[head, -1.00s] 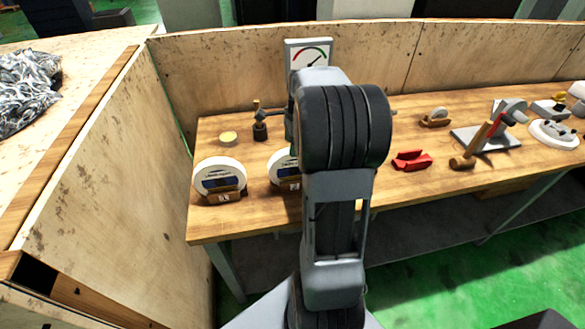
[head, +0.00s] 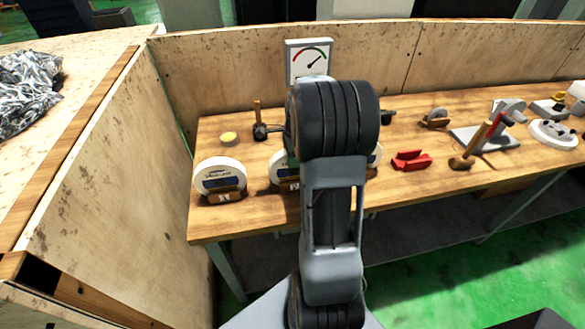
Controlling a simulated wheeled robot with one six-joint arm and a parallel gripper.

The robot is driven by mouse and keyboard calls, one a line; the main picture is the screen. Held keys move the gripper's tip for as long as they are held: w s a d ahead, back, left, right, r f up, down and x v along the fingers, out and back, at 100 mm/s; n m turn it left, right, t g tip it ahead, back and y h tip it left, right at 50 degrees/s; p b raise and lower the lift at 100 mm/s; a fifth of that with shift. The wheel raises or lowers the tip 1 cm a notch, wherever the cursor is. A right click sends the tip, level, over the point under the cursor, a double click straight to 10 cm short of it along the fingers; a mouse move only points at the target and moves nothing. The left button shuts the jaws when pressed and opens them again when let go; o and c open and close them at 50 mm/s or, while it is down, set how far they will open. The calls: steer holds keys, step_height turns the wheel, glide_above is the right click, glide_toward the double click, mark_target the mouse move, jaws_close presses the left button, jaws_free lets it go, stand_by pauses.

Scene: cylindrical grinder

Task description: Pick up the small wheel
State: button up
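A small grey-white wheel (head: 438,114) stands upright in a low wooden holder on the bench, right of my arm and towards the back. Larger white wheels stand at the front left: one (head: 220,175) is in full view in a labelled wooden stand. Another (head: 278,172) is partly covered by my arm, and a white edge shows right of the arm. My arm fills the middle of the view and hides most of its own end. A dark part, likely my gripper (head: 275,129), shows left of the arm, close to an upright wooden-handled tool (head: 257,112). Its fingers cannot be made out.
A red block (head: 411,160), a hammer (head: 463,160) and a grey plate with a device (head: 487,137) are on the right. A yellow round piece (head: 228,139) lies at the left. A dial gauge (head: 309,60) stands at the back wall. A wooden partition (head: 110,170) bounds the bench's left side.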

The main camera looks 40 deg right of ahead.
jaws_close()
steer(key=shift+w+r, duration=0.1)
steer(key=shift+r, duration=0.15)
stand_by(0.5)
